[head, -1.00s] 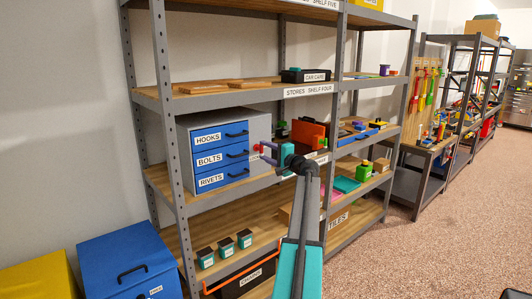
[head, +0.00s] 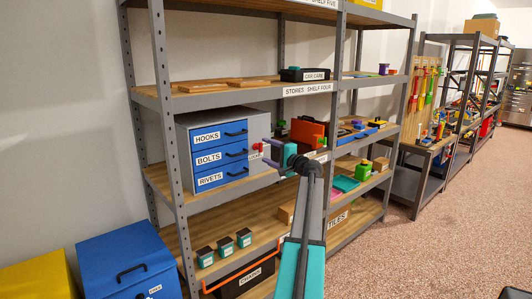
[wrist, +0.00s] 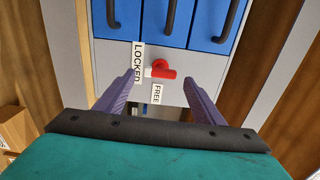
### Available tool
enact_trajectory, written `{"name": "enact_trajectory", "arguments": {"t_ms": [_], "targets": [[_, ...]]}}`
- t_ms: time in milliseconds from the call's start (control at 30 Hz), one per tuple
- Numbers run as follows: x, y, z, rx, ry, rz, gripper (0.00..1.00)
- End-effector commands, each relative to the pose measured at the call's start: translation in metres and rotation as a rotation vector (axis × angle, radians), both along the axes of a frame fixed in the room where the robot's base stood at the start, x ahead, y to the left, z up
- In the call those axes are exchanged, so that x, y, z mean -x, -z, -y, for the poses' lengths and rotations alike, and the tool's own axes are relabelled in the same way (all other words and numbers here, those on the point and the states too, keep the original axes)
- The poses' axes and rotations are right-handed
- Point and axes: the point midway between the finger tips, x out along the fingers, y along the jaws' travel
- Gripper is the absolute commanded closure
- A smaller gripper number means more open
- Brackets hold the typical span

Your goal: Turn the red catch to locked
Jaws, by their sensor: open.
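The red catch (head: 257,147) is on the side strip of the grey drawer chest (head: 258,122), right of the blue drawers. In the wrist view the red catch (wrist: 163,70) lies between and slightly beyond my open fingertips, apart from both. A LOCKED label (wrist: 137,62) is to its left and a FREE label (wrist: 157,94) is just below it. The red lever's broad end lies toward the right in that view; its exact setting is hard to tell. My gripper (head: 266,152) is open and empty in front of the catch; it also shows in the wrist view (wrist: 159,80).
The chest stands on a shelf of the grey rack, with HOOKS, BOLTS and RIVETS drawers (head: 221,156) and their handles close to my gripper. An orange item (head: 307,133) stands to the right on the same shelf. Another shelf (head: 230,86) runs above.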

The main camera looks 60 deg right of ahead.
Motion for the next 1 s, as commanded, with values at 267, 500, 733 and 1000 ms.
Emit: {"name": "enact_trajectory", "arguments": {"t_ms": [267, 500, 733, 1000], "targets": [[0.039, 0.001, -0.015, 0.001, 0.002, 0.000, 0.38], [0.076, 0.001, -0.027, 0.001, 0.002, 0.000, 0.38], [0.104, 0.001, -0.036, 0.000, 0.002, 0.000, 0.38], [0.115, 0.001, -0.039, -0.001, 0.000, -0.001, 0.38]]}}
